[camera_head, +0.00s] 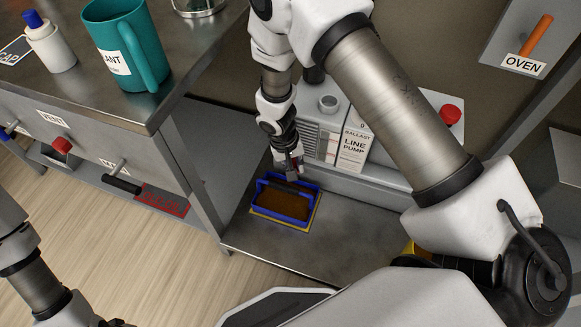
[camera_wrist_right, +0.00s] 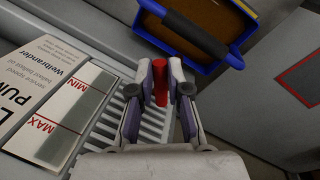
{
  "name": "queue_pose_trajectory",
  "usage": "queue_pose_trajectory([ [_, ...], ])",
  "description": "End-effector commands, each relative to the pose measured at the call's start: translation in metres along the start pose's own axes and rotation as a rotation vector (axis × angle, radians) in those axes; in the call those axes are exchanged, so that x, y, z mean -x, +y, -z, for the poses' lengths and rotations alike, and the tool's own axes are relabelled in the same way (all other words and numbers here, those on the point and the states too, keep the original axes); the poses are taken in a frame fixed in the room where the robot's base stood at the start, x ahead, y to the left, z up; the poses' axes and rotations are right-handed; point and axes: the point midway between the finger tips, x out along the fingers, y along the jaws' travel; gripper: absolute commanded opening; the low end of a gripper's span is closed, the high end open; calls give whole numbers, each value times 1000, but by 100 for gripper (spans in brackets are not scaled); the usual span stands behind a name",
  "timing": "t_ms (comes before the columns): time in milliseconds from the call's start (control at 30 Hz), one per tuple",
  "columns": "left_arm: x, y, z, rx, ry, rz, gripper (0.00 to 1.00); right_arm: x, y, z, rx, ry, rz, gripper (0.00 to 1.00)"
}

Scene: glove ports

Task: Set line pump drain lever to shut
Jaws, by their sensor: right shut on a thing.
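The line pump (camera_head: 335,160) is a grey box with a "BALLAST LINE PUMP" label, standing on the low shelf. My right gripper (camera_head: 290,162) reaches down at its left front. In the right wrist view, my right gripper (camera_wrist_right: 160,80) is shut on a short red lever (camera_wrist_right: 160,88), which shows between its fingertips in front of the pump's slotted grille (camera_wrist_right: 113,122). No shut or open marking for the lever is readable. Only links of my left arm show at the lower left; its gripper is out of view.
A blue tray (camera_head: 260,200) with brown contents and a handle sits just below my right gripper. A red button (camera_head: 450,113) is at the pump's right. The bench (camera_head: 150,112) at left holds a teal mug (camera_head: 110,45) and a white bottle (camera_head: 48,45).

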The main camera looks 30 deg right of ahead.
Motion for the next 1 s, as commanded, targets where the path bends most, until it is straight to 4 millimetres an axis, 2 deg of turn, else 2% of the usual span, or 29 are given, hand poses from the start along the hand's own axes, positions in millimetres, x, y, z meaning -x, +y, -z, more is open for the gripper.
queue_pose_trajectory([
  [33,-11,0,0,0,0,0,47,-7,1,-1,41,6,-1,0],
  [600,-81,-1,0,0,0,0,47,-12,24,4,572,112,1,0],
  [1000,-107,-1,0,0,0,0,47,-11,36,12,887,173,1,0],
])
